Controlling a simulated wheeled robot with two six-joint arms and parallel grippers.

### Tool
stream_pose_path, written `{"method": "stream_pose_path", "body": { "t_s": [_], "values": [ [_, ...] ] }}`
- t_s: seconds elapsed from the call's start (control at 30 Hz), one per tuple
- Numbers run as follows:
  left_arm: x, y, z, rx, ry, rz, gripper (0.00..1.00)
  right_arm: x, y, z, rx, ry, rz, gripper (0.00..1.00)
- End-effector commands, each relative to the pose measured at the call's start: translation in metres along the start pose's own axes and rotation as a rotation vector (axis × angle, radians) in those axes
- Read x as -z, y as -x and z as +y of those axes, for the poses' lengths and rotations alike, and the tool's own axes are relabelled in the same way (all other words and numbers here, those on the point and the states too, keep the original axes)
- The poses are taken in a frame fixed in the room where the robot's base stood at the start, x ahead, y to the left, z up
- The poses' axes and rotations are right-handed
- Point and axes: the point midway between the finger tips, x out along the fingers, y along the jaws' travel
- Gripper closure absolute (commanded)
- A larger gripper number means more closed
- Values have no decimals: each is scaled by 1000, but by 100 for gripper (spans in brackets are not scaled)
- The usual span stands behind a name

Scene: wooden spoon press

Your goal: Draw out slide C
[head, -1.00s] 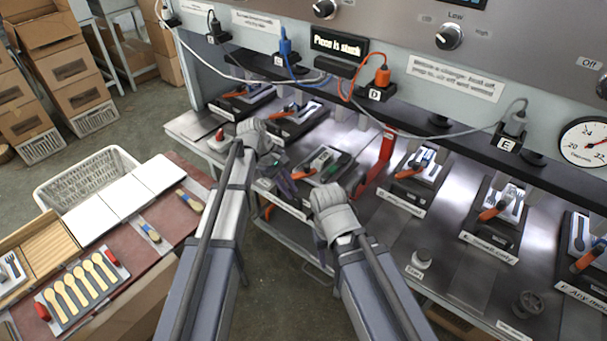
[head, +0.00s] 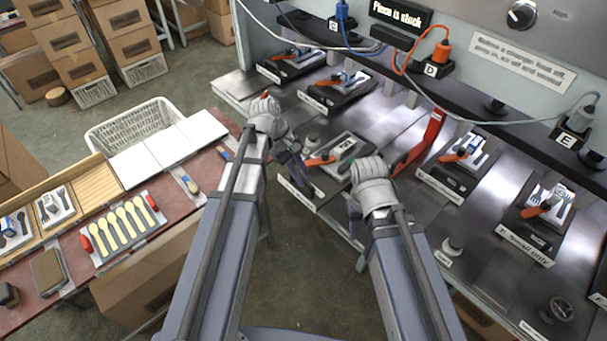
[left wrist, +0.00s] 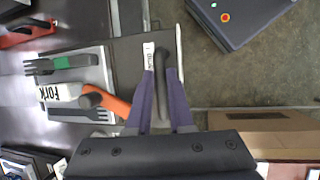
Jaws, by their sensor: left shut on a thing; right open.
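The slide that I take to be slide C (head: 330,176) stands out from the press front, past its neighbours, in the head view. It carries a tray with an orange-handled piece and a fork; its letter is not readable. In the left wrist view the slide (left wrist: 128,45) shows its fork tray (left wrist: 90,72) and a dark front handle (left wrist: 166,70). My left gripper (head: 297,170) is shut on that handle, its purple fingers on either side in the left wrist view (left wrist: 162,85). My right gripper (head: 353,208) is open and empty, just right of the slide; its fingers are partly hidden.
A red upright lever (head: 420,142) stands right of the slide. Neighbouring slides (head: 337,92) and (head: 450,178) sit on the metal bench. A table with wooden spoons (head: 122,228) and a white basket (head: 133,125) is at left. Floor is clear between table and bench.

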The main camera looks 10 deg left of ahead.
Motion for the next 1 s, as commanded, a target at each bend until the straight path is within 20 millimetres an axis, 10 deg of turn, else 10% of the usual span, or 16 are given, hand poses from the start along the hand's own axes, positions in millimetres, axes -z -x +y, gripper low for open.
{"method": "stream_pose_path", "body": {
  "t_s": [0.13, 0.17, 0.4, 1.0],
  "values": [
    [0, 0, -5, 12, 4, 1, 100, 0, 0, 0, 0, 0, 0, 50],
    [0, 0, -5, 12, 4, 1, 78, 0, 0, 0, 0, 0, 0, 50],
    [0, 0, -4, 9, 3, 1, 51, 0, 0, 0, 0, 0, 0, 50],
    [-2, 23, -1, 6, 4, 1, 50, -1, 21, 2, 0, 0, 0, 50]
  ]
}}
